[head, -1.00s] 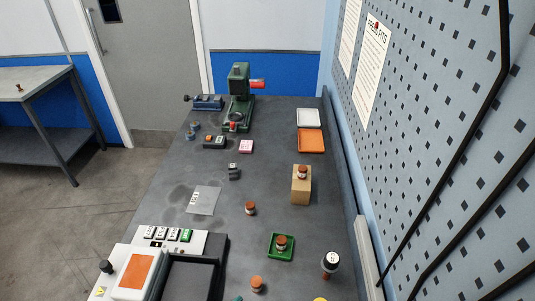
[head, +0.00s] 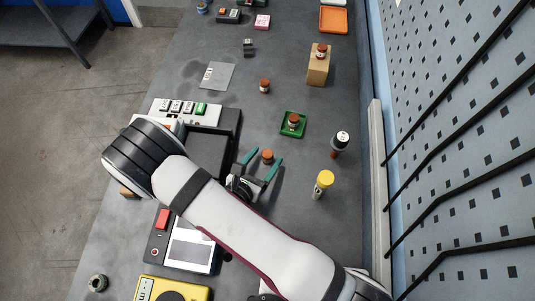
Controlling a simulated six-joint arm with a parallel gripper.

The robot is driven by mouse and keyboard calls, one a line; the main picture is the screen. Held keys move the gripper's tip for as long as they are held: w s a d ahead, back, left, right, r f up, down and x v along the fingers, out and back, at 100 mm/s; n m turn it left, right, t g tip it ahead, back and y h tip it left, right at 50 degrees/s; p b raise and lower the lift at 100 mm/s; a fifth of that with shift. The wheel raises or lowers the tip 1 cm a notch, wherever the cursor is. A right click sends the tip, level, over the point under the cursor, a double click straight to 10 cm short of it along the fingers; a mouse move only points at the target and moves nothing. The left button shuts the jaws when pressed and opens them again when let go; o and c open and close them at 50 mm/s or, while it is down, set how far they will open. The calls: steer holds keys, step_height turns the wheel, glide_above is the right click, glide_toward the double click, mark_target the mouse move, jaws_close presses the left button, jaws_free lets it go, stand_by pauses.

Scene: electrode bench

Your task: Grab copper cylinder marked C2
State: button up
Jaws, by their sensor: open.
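Several small copper cylinders are in the head view, and their markings are too small to read, so I cannot tell which is C2. One copper cylinder (head: 267,155) stands on the bench close to my gripper (head: 263,161). My gripper is open, its two teal fingertips on either side of this cylinder; contact is not clear. Another copper cylinder (head: 264,85) stands on bare bench farther back. A third (head: 293,120) sits in a green tray (head: 284,133). Another (head: 322,50) sits on top of a wooden block (head: 318,70).
A yellow-capped cylinder (head: 323,183) and a white-topped black knob on a copper rod (head: 340,140) stand to the right. A grey device with a dark recess (head: 208,152) is left of my gripper. A clear card (head: 216,76) lies behind. The right-middle bench is mostly free.

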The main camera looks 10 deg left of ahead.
steer(key=shift+x, duration=1.05)
jaws_close()
